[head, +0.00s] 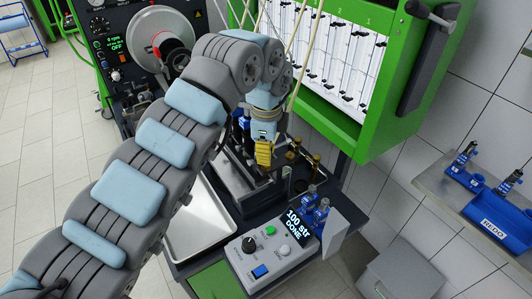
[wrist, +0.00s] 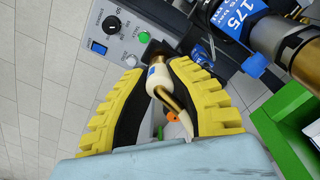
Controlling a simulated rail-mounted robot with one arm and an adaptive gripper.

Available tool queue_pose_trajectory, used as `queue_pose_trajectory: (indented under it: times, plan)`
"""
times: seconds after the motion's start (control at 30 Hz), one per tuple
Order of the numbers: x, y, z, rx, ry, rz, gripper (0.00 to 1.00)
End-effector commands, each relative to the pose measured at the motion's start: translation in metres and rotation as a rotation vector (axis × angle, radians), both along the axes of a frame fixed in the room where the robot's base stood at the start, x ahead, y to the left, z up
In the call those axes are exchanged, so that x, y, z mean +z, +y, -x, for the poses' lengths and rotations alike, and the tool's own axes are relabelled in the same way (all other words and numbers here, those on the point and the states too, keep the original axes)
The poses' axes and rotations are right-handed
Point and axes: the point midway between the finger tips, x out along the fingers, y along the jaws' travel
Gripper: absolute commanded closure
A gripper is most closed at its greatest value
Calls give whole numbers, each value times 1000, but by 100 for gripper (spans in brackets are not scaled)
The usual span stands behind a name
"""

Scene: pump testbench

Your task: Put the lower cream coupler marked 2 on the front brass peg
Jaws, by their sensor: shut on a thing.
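My gripper (head: 264,153) with yellow fingers is over the bench, beside the dark fixture block. A bent brass tube (wrist: 176,106) runs from the coupler back between the fingers. In the head view the coupler is hidden or too small to tell. Small brass pegs (head: 316,159) stand just right of my gripper in the head view; I cannot tell which is the front one. The coupler appears apart from them.
A grey control box (head: 270,262) reading "100 str DONE" and blue-labelled injectors (head: 309,214) stand at the front. The green cabinet (head: 365,140) with cream hoses (head: 302,65) overhangs behind. A large injector labelled 175 (wrist: 240,22) is close in the wrist view. A steel tray (head: 200,225) is empty.

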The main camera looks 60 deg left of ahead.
Motion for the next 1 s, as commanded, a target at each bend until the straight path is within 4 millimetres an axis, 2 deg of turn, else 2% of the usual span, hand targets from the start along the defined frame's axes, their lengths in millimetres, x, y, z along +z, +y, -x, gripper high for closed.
queue_pose_trajectory:
  times: [0.6,0.63,1.0]
  plan:
    - [-11,0,0,0,0,0,100]
    - [-10,0,0,0,0,0,76]
    - [-8,0,0,0,0,0,75]
